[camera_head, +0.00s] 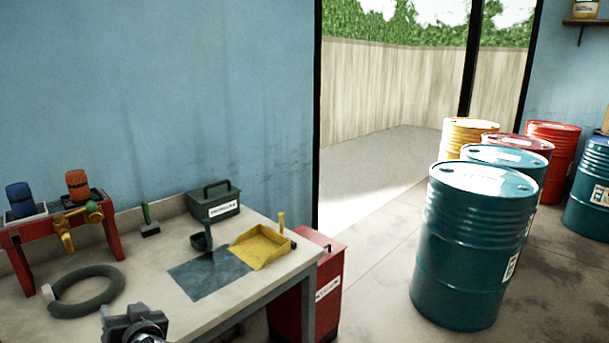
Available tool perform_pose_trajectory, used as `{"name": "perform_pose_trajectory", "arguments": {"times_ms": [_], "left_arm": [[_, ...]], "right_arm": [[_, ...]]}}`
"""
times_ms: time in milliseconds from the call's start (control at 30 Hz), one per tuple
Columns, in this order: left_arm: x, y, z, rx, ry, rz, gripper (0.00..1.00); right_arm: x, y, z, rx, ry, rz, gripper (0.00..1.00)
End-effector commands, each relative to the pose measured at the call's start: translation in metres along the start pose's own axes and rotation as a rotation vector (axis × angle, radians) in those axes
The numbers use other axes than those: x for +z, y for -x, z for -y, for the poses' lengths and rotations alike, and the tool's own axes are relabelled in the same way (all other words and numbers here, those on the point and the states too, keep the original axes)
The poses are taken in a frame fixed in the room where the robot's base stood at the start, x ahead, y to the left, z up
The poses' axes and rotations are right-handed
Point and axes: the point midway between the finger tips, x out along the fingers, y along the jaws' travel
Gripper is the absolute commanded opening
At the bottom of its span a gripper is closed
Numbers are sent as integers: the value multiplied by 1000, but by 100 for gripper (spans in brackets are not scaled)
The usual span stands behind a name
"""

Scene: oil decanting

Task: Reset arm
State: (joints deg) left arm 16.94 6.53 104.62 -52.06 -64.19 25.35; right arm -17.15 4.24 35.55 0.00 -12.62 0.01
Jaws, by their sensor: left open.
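My left gripper (134,322) shows at the bottom edge of the head view, in front of the near side of the workbench (180,318). It is open, and nothing shows between its fingers. Most of its arm is out of the picture. A dark ring-shaped hose (88,292) lies on the bench just left of and beyond it, apart from it in the picture. My right gripper is not in view.
A red stand (22,262) with blue and orange containers is at the bench's left. A dark mat (210,277), yellow dustpan (262,247) and green box (214,202) lie farther right. A red bin (322,290) stands beside the bench. Several drums (470,250) stand at right; floor between is clear.

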Motion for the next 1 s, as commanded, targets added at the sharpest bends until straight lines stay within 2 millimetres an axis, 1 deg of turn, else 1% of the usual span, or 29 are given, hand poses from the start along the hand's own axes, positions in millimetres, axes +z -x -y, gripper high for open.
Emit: {"name": "perform_pose_trajectory", "arguments": {"times_ms": [33,167,267,333,367,400,467,500,600,700,800,1000], "left_arm": [[14,4,2,12,-6,29,57],[52,16,9,53,-21,113,57],[87,31,16,97,-36,193,57],[117,47,22,139,-52,265,57],[131,55,26,161,-61,301,57],[150,68,31,193,-72,350,57],[177,90,39,245,-91,424,57],[194,105,45,281,-104,471,57],[226,143,58,371,-134,574,57],[248,176,68,448,-160,655,57],[263,205,78,514,-181,716,57],[280,255,95,630,-215,813,57]], "right_arm": [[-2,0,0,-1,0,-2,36],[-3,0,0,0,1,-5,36],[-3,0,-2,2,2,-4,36],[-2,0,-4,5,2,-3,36],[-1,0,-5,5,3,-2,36],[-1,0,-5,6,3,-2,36],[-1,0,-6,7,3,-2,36],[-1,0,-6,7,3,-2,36],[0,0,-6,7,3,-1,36],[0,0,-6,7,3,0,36],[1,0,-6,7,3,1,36],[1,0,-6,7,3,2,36]]}}
